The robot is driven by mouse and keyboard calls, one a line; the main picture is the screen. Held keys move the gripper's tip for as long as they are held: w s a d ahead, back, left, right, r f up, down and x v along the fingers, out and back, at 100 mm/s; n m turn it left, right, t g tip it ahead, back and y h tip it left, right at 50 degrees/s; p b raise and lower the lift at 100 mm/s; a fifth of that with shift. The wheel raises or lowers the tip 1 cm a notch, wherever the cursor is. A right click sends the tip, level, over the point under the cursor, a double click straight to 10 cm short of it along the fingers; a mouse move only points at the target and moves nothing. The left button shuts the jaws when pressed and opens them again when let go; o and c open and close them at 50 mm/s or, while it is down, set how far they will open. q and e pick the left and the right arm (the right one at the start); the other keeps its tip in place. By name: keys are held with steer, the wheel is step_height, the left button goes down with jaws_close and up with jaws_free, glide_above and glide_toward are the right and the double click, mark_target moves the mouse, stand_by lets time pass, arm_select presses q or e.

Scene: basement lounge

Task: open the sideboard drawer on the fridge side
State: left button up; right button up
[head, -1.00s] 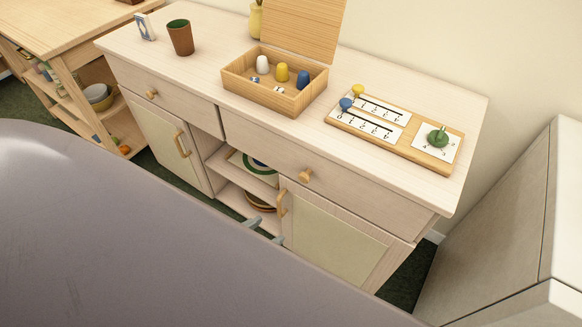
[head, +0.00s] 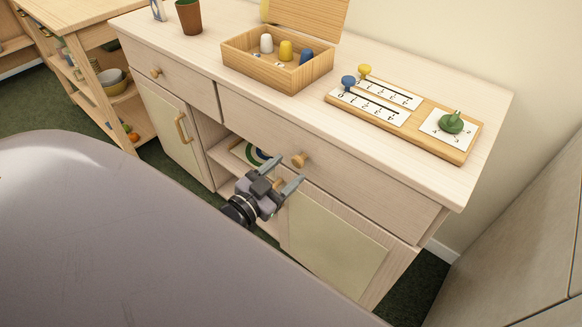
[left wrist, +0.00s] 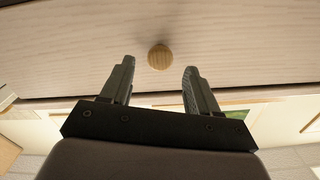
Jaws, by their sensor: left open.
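The sideboard (head: 440,125) is pale wood with two drawers in its top row. The wide right drawer (head: 350,180), on the side of the fridge (head: 520,220), is shut and has a round wooden knob (head: 299,160). My left gripper (head: 283,174) is open just in front of this drawer, close to the knob. In the left wrist view the knob (left wrist: 159,57) shows in the gap between the open fingertips (left wrist: 159,68), slightly beyond them against the drawer front. The fingers do not visibly grip it. My right gripper is not in view.
On the sideboard top are an open wooden box (head: 262,70) with coloured pegs, a game board (head: 400,120) and a brown cup (head: 189,16). Below are an open shelf and doors, the left door (head: 172,130) with a handle. A wooden shelf unit (head: 85,60) stands left.

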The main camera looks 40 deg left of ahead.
arm_select(q)
steer(key=shift+w+d, duration=0.15)
steer(key=shift+w, duration=1.15)
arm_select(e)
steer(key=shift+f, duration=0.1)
